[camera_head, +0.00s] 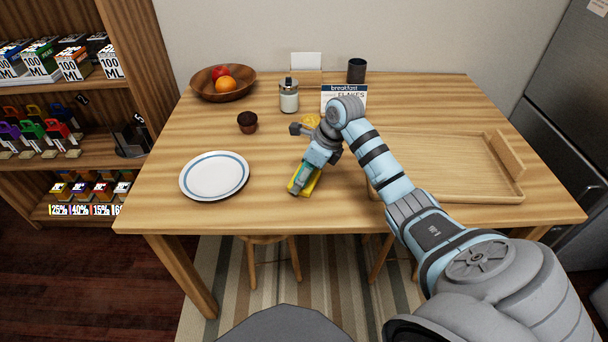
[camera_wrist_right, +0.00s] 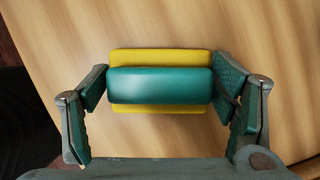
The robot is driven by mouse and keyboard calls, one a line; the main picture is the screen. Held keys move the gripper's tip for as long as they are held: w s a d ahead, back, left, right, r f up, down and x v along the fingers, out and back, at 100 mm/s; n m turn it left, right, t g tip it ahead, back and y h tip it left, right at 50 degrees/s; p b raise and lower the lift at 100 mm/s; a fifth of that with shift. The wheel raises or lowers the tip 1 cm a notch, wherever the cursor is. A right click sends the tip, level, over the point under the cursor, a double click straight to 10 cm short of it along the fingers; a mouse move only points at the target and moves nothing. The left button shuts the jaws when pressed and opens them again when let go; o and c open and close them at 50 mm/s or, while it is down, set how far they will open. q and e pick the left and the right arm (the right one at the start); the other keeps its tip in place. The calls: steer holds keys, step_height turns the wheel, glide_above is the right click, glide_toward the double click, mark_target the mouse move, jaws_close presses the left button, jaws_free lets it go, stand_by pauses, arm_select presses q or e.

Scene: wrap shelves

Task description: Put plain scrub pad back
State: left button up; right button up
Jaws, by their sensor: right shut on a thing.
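The scrub pad (camera_head: 309,187) is yellow with a rounded teal grip on top. In the head view it is low over the front middle of the wooden table (camera_head: 270,215), partly hidden by my right gripper (camera_head: 302,178). In the right wrist view the pad (camera_wrist_right: 160,57) lies crosswise between the two fingers of my right gripper (camera_wrist_right: 160,86), which press on the ends of the teal grip. I cannot tell whether the pad touches the table. My left gripper is not in view.
A wooden tray (camera_head: 506,190) is to the right. A fruit bowl (camera_head: 205,93), jar (camera_head: 289,101), dark cup (camera_head: 356,70) and cereal box (camera_head: 355,92) stand behind. Stocked shelves (camera_head: 95,87) are at left.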

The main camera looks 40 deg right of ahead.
steer(key=o, duration=0.7)
steer(key=shift+f, duration=0.1)
steer(key=o, duration=0.4)
steer(key=shift+o, duration=0.2)
steer(key=shift+r, duration=0.25)
steer(key=p+v, duration=0.2)
steer(key=v, duration=1)
steer(key=shift+p, duration=0.3)
steer(key=shift+w, duration=0.1)
